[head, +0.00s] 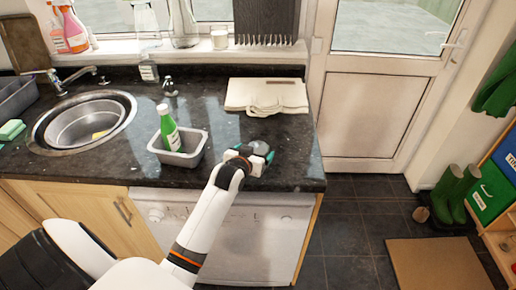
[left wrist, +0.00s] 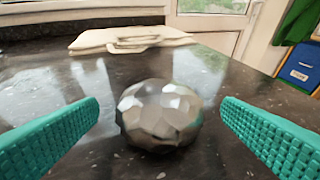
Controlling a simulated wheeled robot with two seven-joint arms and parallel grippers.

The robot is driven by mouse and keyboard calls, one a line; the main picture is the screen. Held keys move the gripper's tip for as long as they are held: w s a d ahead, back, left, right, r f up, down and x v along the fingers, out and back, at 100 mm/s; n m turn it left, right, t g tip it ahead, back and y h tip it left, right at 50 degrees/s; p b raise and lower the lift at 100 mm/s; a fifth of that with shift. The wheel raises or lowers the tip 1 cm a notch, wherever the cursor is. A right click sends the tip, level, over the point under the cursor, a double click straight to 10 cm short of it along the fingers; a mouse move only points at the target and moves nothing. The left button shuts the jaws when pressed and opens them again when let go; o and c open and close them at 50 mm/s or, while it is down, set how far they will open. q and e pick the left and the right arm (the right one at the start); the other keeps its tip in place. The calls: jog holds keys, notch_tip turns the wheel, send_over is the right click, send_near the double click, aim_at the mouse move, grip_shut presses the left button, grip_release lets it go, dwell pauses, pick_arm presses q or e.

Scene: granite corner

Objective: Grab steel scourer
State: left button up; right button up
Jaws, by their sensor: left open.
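The steel scourer (left wrist: 160,114) is a shiny, faceted silver lump on the dark granite worktop (left wrist: 75,90). In the left wrist view it sits centred between the two green pads of my left gripper (left wrist: 160,125), with a gap on each side. In the head view the scourer (head: 260,148) shows just beyond my left gripper (head: 257,158), near the right end of the worktop. My left gripper is open and holds nothing. My right gripper is not in view.
A grey tub (head: 180,157) with a green bottle (head: 168,128) stands left of my gripper. A folded cream cloth (head: 265,93) lies behind the scourer. The sink (head: 84,120) is further left. The worktop ends at the right, before the door (head: 372,105).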

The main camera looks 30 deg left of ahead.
aim_at(255, 150)
pick_arm(q)
jog(key=shift+x, duration=1.7)
jog(key=c, duration=1.1)
jog(key=shift+o, duration=0.2)
jog(key=shift+r, duration=0.1)
jog(key=shift+r, duration=0.1)
